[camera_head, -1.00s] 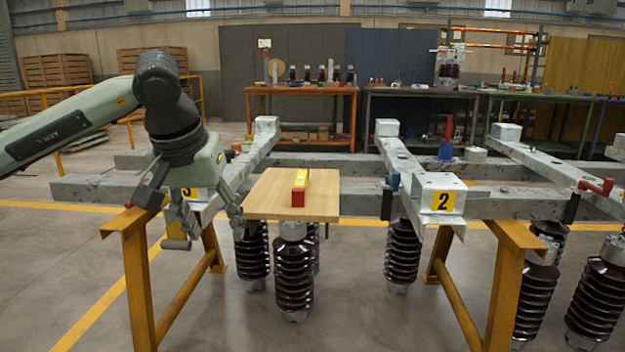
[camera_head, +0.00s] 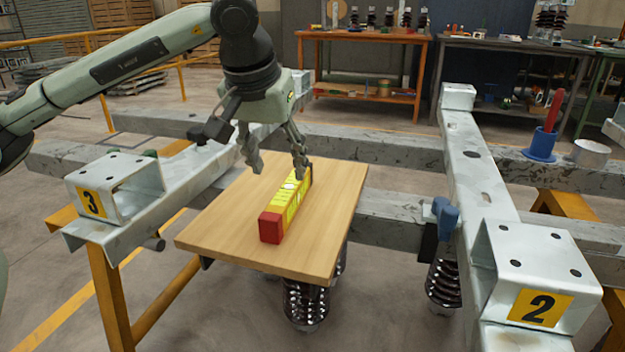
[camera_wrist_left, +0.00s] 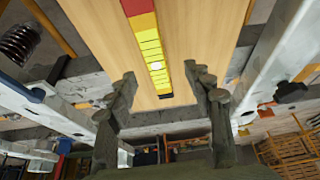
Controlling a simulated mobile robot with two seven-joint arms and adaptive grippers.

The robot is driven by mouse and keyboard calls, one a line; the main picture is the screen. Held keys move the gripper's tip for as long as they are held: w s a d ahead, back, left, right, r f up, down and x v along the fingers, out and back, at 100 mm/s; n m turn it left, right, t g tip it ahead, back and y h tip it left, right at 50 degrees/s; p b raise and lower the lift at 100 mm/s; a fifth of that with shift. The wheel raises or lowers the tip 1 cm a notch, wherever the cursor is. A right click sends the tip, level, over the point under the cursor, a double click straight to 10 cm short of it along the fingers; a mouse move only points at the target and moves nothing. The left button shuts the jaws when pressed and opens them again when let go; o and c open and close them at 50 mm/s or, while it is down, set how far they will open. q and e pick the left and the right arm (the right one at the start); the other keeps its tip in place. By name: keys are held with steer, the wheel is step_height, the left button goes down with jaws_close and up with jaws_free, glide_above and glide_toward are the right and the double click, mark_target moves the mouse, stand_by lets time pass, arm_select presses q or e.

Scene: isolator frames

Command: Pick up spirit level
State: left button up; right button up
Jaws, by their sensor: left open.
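The spirit level (camera_head: 288,203) is a yellow bar with a red end block, lying on a wooden board (camera_head: 330,210) in the head view. Its red end points toward me. My left gripper (camera_head: 276,168) is open above the far part of the level. In the left wrist view the level (camera_wrist_left: 150,45) runs up the picture, and its far dark end shows between the two fingers of my left gripper (camera_wrist_left: 165,88). The fingers stand apart, one on each side of the level's line, and nothing is held. My right gripper is not seen.
The board rests on grey metal beams (camera_head: 390,215). Brackets marked 3 (camera_head: 115,185) and 2 (camera_head: 537,270) stand to either side. A blue cup with a red handle (camera_head: 541,145) sits at the right. Ribbed insulators (camera_head: 305,303) hang below. Workbenches stand behind.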

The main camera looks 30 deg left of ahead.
mark_target(288, 187)
arm_select(q)
steer(key=shift+w+f, duration=0.2)
steer(key=shift+w, duration=0.05)
steer(key=shift+w+f, duration=0.1)
steer(key=shift+f, duration=0.25)
steer(key=x, duration=0.5)
steer(key=shift+w+d+f+b, duration=0.15)
steer(key=shift+d+f+b, duration=0.05)
steer(key=shift+b, duration=0.1)
steer(key=shift+w+a+f, duration=0.1)
steer(key=shift+w+f, duration=0.15)
steer(key=shift+f, duration=0.2)
jaws_close()
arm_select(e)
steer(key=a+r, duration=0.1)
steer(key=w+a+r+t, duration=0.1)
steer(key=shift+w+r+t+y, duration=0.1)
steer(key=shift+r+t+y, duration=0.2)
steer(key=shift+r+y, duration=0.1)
